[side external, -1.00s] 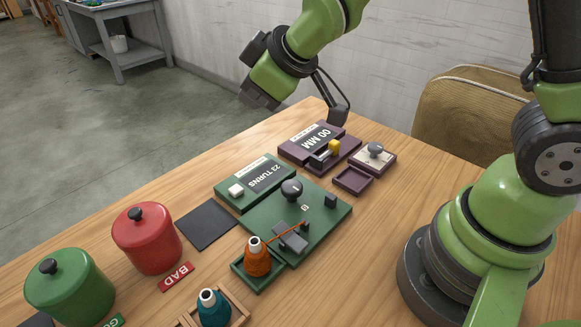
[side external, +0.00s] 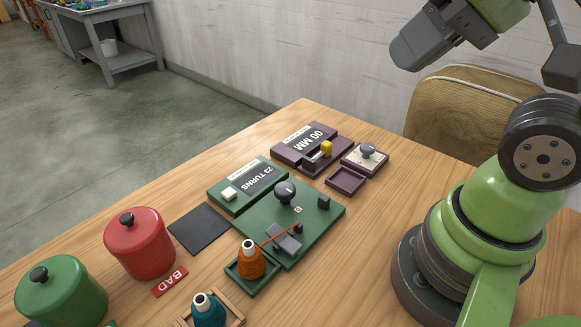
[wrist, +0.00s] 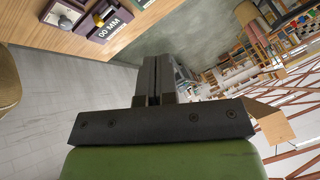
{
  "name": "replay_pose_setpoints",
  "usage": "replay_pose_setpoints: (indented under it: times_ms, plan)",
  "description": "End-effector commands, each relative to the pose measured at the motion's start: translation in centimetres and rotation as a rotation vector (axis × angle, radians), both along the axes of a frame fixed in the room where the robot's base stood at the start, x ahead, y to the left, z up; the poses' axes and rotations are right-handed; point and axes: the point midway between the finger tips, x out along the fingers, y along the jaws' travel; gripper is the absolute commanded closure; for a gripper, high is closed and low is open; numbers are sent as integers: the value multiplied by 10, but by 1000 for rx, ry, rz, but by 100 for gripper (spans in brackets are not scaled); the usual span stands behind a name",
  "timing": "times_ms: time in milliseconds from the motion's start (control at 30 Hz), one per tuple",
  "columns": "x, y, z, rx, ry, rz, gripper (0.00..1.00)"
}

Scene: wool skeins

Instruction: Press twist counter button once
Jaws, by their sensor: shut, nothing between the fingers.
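The green twist counter (side external: 247,184) sits on the table, its display reading "23 TURNS". A white button (side external: 229,194) is at the left end of its top. In front of it is a green board (side external: 315,226) with a black knob (side external: 285,191) and an orange strand running to an orange cone (side external: 250,261). My gripper (side external: 398,58) is raised high at the upper right in the side view, far from the counter. In the wrist view my gripper (wrist: 150,62) has its fingers together and empty. The counter does not show in the wrist view.
A purple "00 MM" gauge (side external: 290,155), which also shows in the wrist view (wrist: 108,30), stands behind the counter. A dark mat (side external: 200,229), red lidded pot (side external: 140,247), green pot (side external: 62,297) and teal cone (side external: 207,311) lie leftward and in front. A chair (side external: 455,120) is behind the table.

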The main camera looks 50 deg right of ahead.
Motion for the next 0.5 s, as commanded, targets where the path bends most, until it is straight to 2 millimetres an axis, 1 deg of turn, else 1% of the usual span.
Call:
replay_pose_setpoints:
  times_ms: [167, 267, 367, 500]
  plan:
    - [3, 0, 2, -10, 2, 16, 100]
    - [11, 1, 6, -42, 15, 67, 100]
    - [27, 3, 11, -107, 38, 166, 100]
    - [59, 8, 17, -222, 80, 364, 100]
